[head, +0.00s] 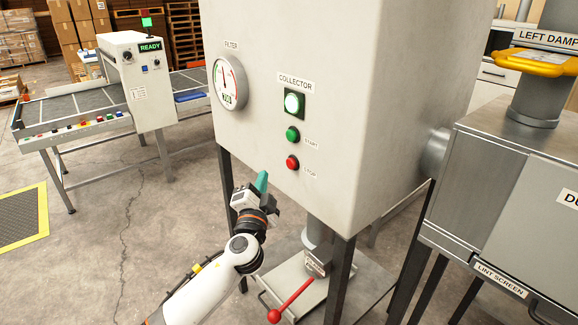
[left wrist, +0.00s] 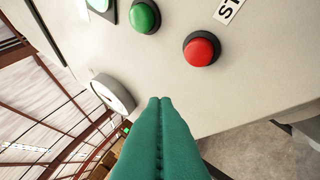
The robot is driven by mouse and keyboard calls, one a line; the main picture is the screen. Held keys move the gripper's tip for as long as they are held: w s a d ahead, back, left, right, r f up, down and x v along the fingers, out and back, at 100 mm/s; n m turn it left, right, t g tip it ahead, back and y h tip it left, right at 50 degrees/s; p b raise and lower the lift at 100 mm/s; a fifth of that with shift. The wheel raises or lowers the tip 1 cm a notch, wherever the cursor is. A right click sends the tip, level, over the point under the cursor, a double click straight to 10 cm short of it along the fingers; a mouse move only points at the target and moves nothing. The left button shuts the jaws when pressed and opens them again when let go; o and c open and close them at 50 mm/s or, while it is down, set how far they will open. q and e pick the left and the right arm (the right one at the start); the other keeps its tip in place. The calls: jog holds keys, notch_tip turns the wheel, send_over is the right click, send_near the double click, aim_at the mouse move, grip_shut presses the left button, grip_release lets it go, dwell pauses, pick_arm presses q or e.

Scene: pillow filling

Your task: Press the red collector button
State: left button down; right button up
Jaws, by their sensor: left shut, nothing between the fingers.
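The red button (head: 292,162), beside a label reading STOP, is the lowest on the front of the white collector cabinet (head: 340,90). The green START button (head: 292,134) sits above it, and a lit green-white lamp (head: 293,103) sits above that under the COLLECTOR label. My left gripper (head: 262,181) is shut and empty, just left of and below the red button and apart from it. In the left wrist view its green fingers (left wrist: 160,102) are together, pointing at the panel, with the red button (left wrist: 201,48) to their upper right. My right gripper is not in view.
A red-knobbed lever (head: 275,315) stands low beneath the cabinet. A grey metal duct unit (head: 500,200) is at right. A conveyor machine marked READY (head: 140,80) stands at back left. Open floor lies between.

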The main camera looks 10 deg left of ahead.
aim_at(287, 162)
pick_arm(q)
jog(key=shift+w+d+b, duration=0.45)
jog(key=shift+w+d, duration=0.4)
jog(key=shift+w, duration=0.2)
jog(key=shift+w+d+b, duration=0.45)
jog(key=shift+w+d, duration=0.35)
jog(key=shift+w, duration=0.25)
jog(key=shift+f, duration=0.1)
dwell(0.4)
jog(key=shift+w+d+b, duration=0.3)
jog(key=shift+b, duration=0.1)
jog(key=shift+w+d+b, duration=0.25)
jog(key=shift+w+b, duration=0.15)
jog(key=shift+b, duration=0.05)
dwell(0.6)
dwell(0.4)
jog(key=shift+s+a+p, duration=0.3)
jog(key=shift+s+a, duration=0.25)
jog(key=shift+s, duration=0.2)
